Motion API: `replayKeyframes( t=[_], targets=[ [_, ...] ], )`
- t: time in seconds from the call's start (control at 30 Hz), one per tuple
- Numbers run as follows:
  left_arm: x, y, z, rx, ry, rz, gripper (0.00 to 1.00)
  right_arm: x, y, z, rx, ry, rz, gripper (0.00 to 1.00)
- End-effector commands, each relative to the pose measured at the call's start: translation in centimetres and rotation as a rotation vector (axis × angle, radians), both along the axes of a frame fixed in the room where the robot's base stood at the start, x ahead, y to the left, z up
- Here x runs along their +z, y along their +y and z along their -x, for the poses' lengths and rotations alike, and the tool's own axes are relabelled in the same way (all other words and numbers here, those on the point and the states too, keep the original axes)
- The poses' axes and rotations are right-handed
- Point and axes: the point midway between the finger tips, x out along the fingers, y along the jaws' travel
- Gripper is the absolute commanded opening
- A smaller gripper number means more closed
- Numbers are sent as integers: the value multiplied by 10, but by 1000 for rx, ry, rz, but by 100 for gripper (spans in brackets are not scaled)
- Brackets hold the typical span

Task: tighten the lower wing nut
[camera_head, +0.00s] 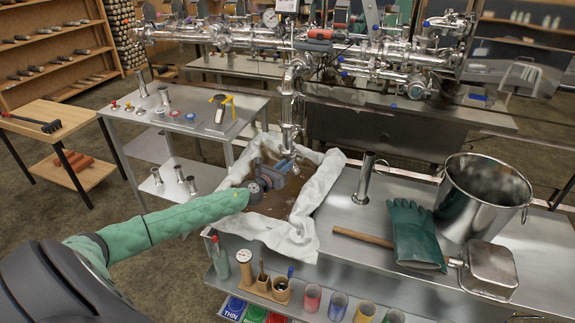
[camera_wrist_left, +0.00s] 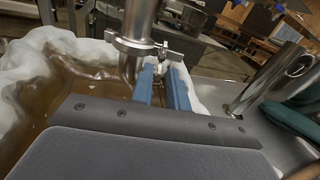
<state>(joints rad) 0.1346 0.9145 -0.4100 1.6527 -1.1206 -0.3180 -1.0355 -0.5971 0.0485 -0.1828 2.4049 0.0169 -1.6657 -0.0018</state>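The lower wing nut (camera_wrist_left: 164,52) sits on the right side of a steel pipe clamp (camera_wrist_left: 132,46) in the left wrist view. The clamp is near the bottom of the vertical steel pipe (camera_head: 289,108). My left gripper (camera_wrist_left: 162,72) has two blue fingers with a gap between them. Its tips are just short of the wing nut, roughly in line with it; whether they touch it I cannot tell. In the head view my left gripper (camera_head: 285,166) is beside the pipe's lower end, over the cloth-lined tub; the wing nut is too small to tell there. My right gripper is out of view.
The white cloth (camera_head: 318,190) lines a tub of brown liquid (camera_head: 262,225) under the pipe. A steel pot (camera_head: 483,197), a green glove (camera_head: 414,238) and a steel cylinder (camera_head: 364,178) stand or lie to the right. A shelf with colored jars (camera_head: 312,297) runs along the front.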

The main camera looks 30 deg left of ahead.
Motion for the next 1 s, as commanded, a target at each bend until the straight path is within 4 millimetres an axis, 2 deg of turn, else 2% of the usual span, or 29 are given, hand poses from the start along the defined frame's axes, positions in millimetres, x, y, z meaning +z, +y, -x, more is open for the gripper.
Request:
replayKeyframes(
  t=[0.1,0.27,0.4,0.6,1.0],
  targets=[
    [-3,0,17,-2,3,0,16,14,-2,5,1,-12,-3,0],
    [-3,1,35,-1,3,0,16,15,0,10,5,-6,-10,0],
    [-3,1,46,-2,3,0,16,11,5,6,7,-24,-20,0],
    [-1,1,53,-1,1,1,16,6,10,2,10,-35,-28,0],
    [-1,1,54,-1,1,1,16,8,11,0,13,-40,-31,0]
  ],
)
